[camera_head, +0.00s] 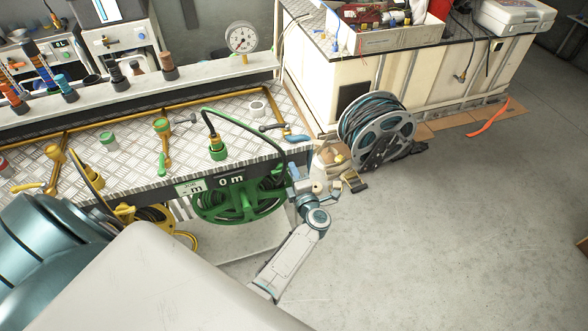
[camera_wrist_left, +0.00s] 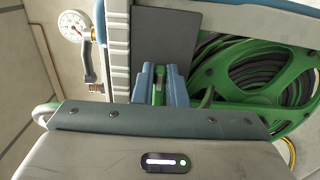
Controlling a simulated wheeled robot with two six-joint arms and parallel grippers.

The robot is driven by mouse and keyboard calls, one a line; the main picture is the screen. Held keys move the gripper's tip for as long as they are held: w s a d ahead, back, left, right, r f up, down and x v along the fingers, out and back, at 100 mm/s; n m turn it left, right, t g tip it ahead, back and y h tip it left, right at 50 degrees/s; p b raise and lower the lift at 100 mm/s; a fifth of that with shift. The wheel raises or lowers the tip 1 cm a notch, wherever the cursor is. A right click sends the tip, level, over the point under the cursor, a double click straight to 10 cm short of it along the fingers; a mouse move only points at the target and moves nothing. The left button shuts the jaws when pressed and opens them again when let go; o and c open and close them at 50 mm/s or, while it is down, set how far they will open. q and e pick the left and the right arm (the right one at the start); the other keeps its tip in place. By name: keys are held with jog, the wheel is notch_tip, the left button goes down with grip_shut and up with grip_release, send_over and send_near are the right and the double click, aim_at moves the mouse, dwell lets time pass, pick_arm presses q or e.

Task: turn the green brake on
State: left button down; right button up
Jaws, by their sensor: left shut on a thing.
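The green hose reel (camera_head: 240,203) hangs under the front edge of the metal-topped bench, and its green rim also shows at the right in the left wrist view (camera_wrist_left: 298,125). My left gripper (camera_head: 294,172) is at the right end of this reel, by the bench corner. In the left wrist view its blue fingers (camera_wrist_left: 160,86) are closed around a narrow upright green piece, which looks like the green brake (camera_wrist_left: 158,92). The lower part of this piece is hidden behind my wrist. The brake cannot be made out in the head view. My right gripper is not in view.
A yellow reel (camera_head: 146,216) hangs left of the green one. Taps and hose fittings stand on the bench (camera_head: 130,170). A grey hose reel (camera_head: 378,130) stands on the right. The floor at lower right is clear.

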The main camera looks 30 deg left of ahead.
pick_arm(q)
jog(key=shift+s+f+m, duration=0.2)
jog(key=shift+f+m, duration=0.1)
jog(key=c, duration=1.7)
grip_release()
jog(key=shift+o, duration=1.2)
jog(key=shift+a, duration=0.1)
jog(key=shift+a+r, duration=0.1)
